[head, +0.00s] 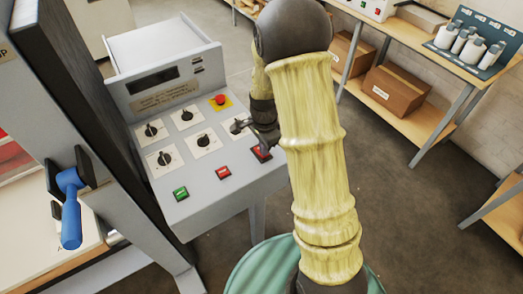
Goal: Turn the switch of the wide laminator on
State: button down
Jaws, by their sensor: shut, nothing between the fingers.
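The wide laminator's grey control panel (215,190) slopes in the middle left of the head view. It carries several black rotary knobs on white plates, such as a lower left knob (164,158) and a middle knob (203,141). Their labels are too small to read, so I cannot tell which is the switch or its setting. My gripper (254,130) is shut and empty at the panel's right side, close to the rightmost knob plate (237,127), which it partly covers. I cannot tell whether it touches.
A red emergency button (220,99) sits on a yellow plate. A green button (181,193) and a red button (223,172) line the panel's front. A blue lever (71,208) is at left. Shelves with cardboard boxes (403,90) stand behind, right; grey floor lies between.

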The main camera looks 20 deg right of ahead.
jog(key=shift+f, duration=0.3)
jog(key=shift+r, duration=0.1)
jog(key=shift+r+p, duration=2.9)
jog(key=shift+r, duration=0.6)
jog(key=s+r+n+t+b, duration=0.1)
jog(key=s+r+n, duration=0.2)
jog(key=s+n, duration=0.4)
jog(key=s+r+n+t+b, duration=0.1)
jog(key=s+r+n+b, duration=0.1)
jog(key=s+n, duration=0.5)
jog(key=shift+s+r+t, duration=0.2)
jog(key=shift+r+t, duration=0.1)
jog(key=shift+r, duration=0.5)
